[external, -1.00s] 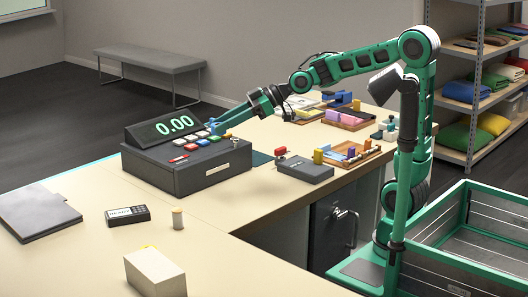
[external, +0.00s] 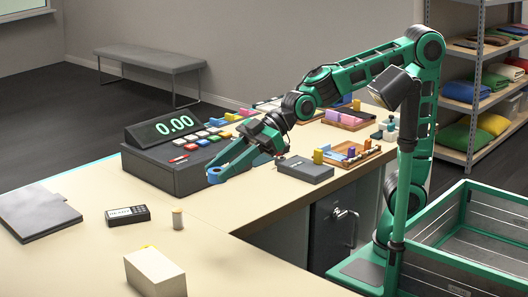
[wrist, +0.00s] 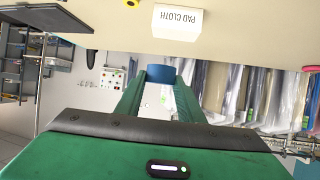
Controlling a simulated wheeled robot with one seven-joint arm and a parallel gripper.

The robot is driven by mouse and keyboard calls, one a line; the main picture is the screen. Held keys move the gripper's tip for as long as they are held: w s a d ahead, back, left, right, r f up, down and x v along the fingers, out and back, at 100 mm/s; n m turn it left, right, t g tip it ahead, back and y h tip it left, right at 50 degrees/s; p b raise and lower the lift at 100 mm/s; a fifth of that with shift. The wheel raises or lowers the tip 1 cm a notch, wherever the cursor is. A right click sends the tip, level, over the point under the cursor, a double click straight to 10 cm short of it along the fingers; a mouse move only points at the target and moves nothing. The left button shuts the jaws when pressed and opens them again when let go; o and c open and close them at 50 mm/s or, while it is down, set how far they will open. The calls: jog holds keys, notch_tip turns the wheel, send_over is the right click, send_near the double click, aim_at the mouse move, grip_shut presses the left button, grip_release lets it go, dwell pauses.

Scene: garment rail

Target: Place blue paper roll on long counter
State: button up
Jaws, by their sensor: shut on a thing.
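My gripper (external: 226,168) is shut on the blue paper roll (external: 214,175), a small blue cylinder at the fingertips. The wrist view also shows the roll (wrist: 161,73) between my two green fingers. In the external view the roll is in front of the cash register's right side, over the pale tan long counter (external: 70,262). I cannot tell its exact height above the counter. The counter top also fills the upper part of the wrist view (wrist: 100,22).
The dark register (external: 185,165) stands behind the roll. Counter between is clear.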

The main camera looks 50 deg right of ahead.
jog(key=s+a, duration=0.1)
jog(key=s, duration=0.2)
send_over(212, 241)
notch_tip(212, 241, down, 18)
jog(key=shift+s+r, duration=0.1)
jog(key=shift+f, duration=2)
jog(key=shift+f, duration=0.1)
jog(key=o, duration=0.8)
jog(key=shift+o, duration=1.1)
